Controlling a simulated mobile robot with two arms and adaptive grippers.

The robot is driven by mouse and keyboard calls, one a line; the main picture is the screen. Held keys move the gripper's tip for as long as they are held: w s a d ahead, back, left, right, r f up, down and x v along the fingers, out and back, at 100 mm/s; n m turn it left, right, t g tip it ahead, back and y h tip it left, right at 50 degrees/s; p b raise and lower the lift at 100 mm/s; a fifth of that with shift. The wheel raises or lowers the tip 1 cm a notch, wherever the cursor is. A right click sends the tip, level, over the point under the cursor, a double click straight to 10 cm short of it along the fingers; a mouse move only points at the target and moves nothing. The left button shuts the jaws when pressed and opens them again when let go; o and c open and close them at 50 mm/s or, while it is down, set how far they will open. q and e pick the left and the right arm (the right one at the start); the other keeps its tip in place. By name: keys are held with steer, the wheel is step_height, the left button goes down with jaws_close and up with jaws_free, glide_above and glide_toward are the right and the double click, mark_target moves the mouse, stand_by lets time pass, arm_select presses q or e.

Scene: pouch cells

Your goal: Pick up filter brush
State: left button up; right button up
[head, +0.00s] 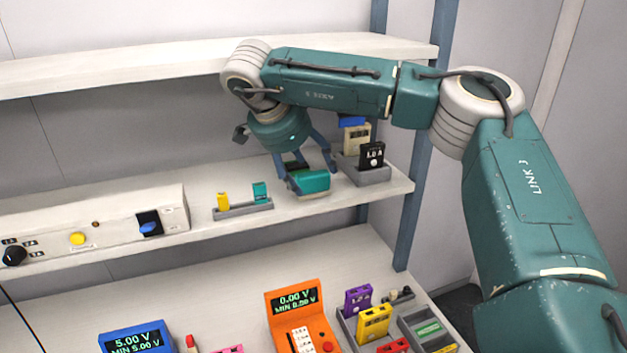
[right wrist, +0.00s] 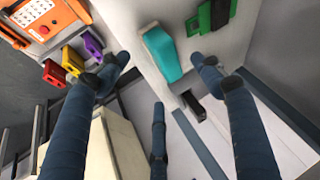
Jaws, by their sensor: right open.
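A teal, rounded block (head: 309,183), which I take to be the filter brush, lies on the shelf near its front edge. It also shows in the right wrist view (right wrist: 160,52), lying between and beyond the fingertips. My right gripper (head: 311,172) is above and around it, fingers pointing down and spread. In the right wrist view my right gripper (right wrist: 163,63) is open with nothing held; I cannot tell whether any finger touches the block. Part of the block is hidden behind a finger in the head view. My left gripper is not in view.
Right of the block a grey holder (head: 364,172) carries a black module (head: 371,156) and a cream one (head: 356,138). Left is a small rack (head: 243,211) with yellow and teal pieces. An upper shelf (head: 150,67) hangs above. An orange meter (head: 291,301) stands on the bench below.

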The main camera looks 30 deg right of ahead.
mark_target(313, 178)
steer(key=x, duration=0.2)
steer(key=p+x, duration=0.1)
steer(key=x, duration=0.1)
steer(key=shift+w, duration=0.35)
steer(key=shift+f, duration=0.15)
steer(key=shift+s, duration=0.15)
steer(key=c, duration=1.5)
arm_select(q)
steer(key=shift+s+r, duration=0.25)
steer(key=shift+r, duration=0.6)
